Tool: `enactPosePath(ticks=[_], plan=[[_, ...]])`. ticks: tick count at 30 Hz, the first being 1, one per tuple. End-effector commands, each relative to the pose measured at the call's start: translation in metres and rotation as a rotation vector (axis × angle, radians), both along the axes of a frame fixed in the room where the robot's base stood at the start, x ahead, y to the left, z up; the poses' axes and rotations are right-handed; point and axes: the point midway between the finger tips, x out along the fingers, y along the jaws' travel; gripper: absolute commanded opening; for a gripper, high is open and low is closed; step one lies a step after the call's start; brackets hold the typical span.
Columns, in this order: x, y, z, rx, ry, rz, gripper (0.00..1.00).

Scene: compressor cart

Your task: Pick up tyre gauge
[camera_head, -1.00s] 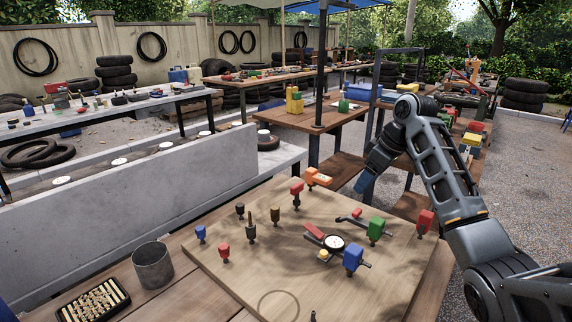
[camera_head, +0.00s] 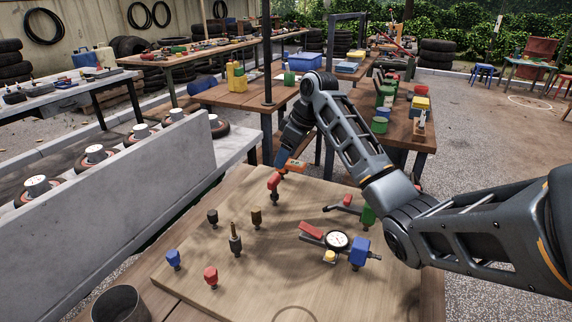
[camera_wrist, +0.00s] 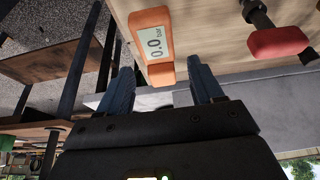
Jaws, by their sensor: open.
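An orange digital gauge (camera_head: 294,166) with a pale display lies at the far edge of the wooden board. In the wrist view the orange gauge (camera_wrist: 152,45) reads 0.0 bar. My gripper (camera_head: 284,160) is right by it in the head view and hides part of it. In the wrist view my gripper (camera_wrist: 160,70) is open, with its dark blue fingers either side of the gauge's near end. I cannot tell whether they touch it. A round dial gauge (camera_head: 337,240) with a red lever lies further right on the board.
A red-topped fitting (camera_head: 274,182) stands close to my gripper, left of the orange gauge; it also shows in the wrist view (camera_wrist: 275,42). Several coloured fittings stand on the wooden board (camera_head: 195,275). A grey cup (camera_head: 120,303) stands at front left.

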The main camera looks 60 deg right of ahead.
Motion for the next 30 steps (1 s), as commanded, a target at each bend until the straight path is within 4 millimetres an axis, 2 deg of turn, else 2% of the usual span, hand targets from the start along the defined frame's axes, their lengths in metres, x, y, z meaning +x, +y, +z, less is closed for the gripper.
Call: enactPosePath(ticks=[3, 7, 16, 30], plan=[[0.005, 0.003, -0.018, 0.002, 0.002, -0.001, 0.66], [0.012, 0.003, -0.031, 0.001, 0.001, -0.001, 0.66], [0.014, 0.004, -0.035, 0.000, 0.000, 0.000, 0.66], [0.014, 0.004, -0.035, 0.000, 0.000, 0.000, 0.22]])
